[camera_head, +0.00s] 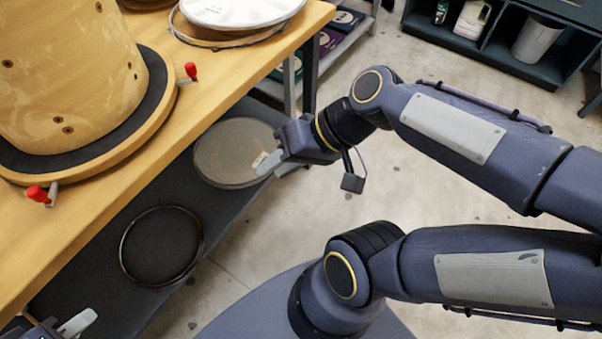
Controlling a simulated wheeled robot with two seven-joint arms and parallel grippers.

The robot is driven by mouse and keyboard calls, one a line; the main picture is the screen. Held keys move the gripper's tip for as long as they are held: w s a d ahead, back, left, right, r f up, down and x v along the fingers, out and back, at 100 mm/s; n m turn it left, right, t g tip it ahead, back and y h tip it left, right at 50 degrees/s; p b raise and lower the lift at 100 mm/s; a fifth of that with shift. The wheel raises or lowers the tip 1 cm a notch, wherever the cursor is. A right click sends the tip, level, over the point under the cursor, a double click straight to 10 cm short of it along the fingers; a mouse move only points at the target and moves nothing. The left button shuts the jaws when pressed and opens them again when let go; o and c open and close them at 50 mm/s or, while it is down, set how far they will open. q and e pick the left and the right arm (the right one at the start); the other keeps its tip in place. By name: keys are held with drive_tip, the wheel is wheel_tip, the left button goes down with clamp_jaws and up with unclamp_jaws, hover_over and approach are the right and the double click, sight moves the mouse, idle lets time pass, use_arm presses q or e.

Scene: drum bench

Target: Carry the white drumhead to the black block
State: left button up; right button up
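The white drumhead (240,8) lies at the top edge of the view on the wooden bench, over a wooden ring, partly cut off. My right gripper (266,165) is beyond the bench's edge, apart from the white drumhead. It overlaps a translucent drumhead on the lower shelf in the picture; whether it touches is unclear, and I cannot tell if it is open. My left gripper (75,325) is at the lower left corner, mostly cut off, so its opening does not show. I cannot make out a black block.
A wooden drum shell (70,75) stands on the bench (165,135) with red-handled clamps (190,71) beside it. A dark shelf unit (500,55) stands at the upper right. Open floor lies between.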

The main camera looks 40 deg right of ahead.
drive_tip(key=s+d+f+h, duration=0.1)
drive_tip(key=s+d+f+n+h, duration=0.1)
drive_tip(key=s+h, duration=0.1)
drive_tip(key=shift+s+d+f+n+t, duration=0.1)
drive_tip(key=shift+f+n+t, duration=0.2)
drive_tip(key=shift+t, duration=0.1)
drive_tip(key=shift+r, duration=0.1)
wheel_tip(320, 180, up, 21)
drive_tip(key=p, duration=2.1)
